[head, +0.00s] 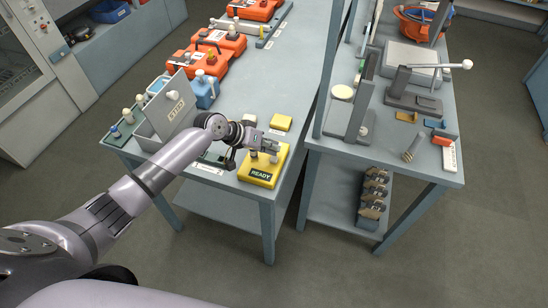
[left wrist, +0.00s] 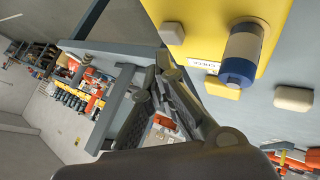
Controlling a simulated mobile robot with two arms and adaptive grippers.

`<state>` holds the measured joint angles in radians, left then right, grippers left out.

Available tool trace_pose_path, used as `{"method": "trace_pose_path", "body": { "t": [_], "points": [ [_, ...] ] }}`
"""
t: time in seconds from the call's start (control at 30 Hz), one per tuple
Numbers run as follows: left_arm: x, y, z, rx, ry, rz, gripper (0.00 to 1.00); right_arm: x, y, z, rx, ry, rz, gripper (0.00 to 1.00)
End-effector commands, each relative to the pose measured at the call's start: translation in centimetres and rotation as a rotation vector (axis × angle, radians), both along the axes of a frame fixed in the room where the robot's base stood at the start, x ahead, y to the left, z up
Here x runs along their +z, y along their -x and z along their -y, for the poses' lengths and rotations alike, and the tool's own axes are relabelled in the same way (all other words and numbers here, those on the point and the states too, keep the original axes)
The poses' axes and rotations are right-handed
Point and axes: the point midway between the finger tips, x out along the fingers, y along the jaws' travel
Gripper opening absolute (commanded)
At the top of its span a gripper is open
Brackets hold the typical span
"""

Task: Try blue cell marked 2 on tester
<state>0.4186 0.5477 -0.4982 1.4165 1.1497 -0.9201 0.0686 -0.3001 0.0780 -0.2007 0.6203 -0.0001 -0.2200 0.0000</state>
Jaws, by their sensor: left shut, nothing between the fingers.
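The yellow tester (head: 258,176) sits at the front right corner of the left table, and its display reads READY. It also fills the upper part of the left wrist view (left wrist: 205,15). A blue and white cylindrical cell (left wrist: 243,58) is at the tester's face there; I cannot read a number on it. My left gripper (head: 279,143) is just above and behind the tester in the head view. It is shut and empty, its fingertips (left wrist: 166,62) apart from the cell. My right gripper is not in view.
Orange cases (head: 200,62) line the table's back. A gap separates the right bench (head: 345,143).

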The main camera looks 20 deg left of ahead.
Motion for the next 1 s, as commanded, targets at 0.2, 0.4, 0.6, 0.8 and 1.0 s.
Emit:
{"method": "trace_pose_path", "body": {
  "t": [0.2,0.4,0.6,0.8,1.0],
  "points": [
    [-0.3,0.0,0.0,0.000,0.000,0.000,0.00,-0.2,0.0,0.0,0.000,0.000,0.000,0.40],
    [-0.9,0.0,0.0,0.000,0.000,0.000,0.00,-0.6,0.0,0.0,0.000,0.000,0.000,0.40],
    [-0.8,0.0,0.0,0.000,0.000,0.000,0.00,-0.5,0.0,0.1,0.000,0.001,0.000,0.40],
    [-0.9,0.0,0.0,0.000,0.000,0.000,0.00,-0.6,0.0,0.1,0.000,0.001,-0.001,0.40],
    [-1.1,0.0,0.0,0.000,0.000,0.000,0.00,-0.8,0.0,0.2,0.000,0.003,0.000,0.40]
  ]
}}
